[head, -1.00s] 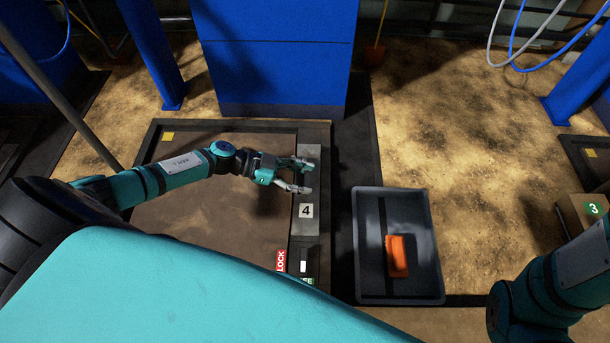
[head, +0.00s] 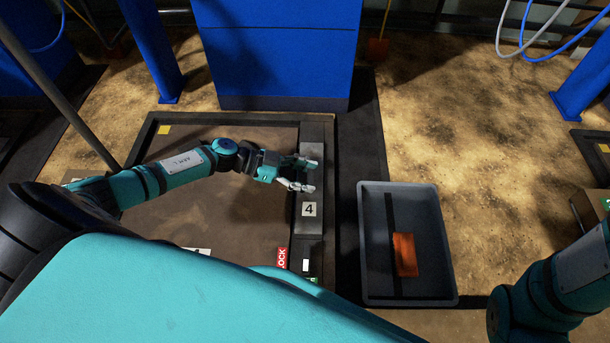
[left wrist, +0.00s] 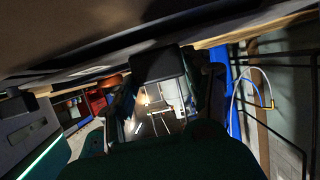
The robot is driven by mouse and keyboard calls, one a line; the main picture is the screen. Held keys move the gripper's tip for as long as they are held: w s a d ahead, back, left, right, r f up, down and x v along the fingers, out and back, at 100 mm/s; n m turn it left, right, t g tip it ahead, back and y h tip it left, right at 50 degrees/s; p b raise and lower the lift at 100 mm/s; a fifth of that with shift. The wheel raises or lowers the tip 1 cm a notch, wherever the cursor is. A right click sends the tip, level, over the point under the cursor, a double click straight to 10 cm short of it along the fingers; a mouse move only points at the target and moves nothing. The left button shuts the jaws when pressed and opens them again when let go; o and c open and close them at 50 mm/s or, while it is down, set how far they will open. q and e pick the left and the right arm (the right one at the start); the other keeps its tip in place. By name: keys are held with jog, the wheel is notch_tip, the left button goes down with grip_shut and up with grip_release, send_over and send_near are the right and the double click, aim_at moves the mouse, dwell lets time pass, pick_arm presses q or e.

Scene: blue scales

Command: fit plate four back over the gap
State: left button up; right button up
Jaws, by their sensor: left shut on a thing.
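Plate four (head: 309,227) is a narrow grey plate with a white label marked 4. It lies along the right side of the dark-framed brown bed in the head view. My left gripper (head: 301,175) is over its upper part, its pale fingers spread across it and shut on it. In the left wrist view, a dark block (left wrist: 158,65) sits between the fingers; I cannot tell which part of the plate it is. The gap is hidden, and I cannot tell whether the plate lies flush. My right gripper is out of the picture.
A grey tray (head: 426,290) holding an orange block (head: 405,255) stands right of the bed. A red LOCK sign (head: 282,258) is near the plate's lower end. A blue cabinet (head: 275,50) stands behind. Sandy floor (head: 470,150) is clear at right.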

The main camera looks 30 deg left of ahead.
pick_arm(q)
jog(key=shift+f, duration=0.45)
jog(key=o, duration=1.4)
jog(key=shift+c, duration=0.2)
jog(key=shift+r, duration=0.25)
jog(key=p+v, duration=0.2)
jog(key=v, duration=0.1)
jog(key=p+v, duration=0.3)
jog(key=v, duration=0.1)
jog(key=r+p+v, duration=0.1)
jog(key=p+v, duration=0.1)
jog(key=v, duration=0.1)
jog(key=shift+a+r, duration=0.15)
jog(key=shift+a, duration=0.05)
jog(key=shift+s+a+r+p, duration=0.15)
jog(key=shift+s+a+p, duration=0.25)
jog(key=shift+a, duration=0.25)
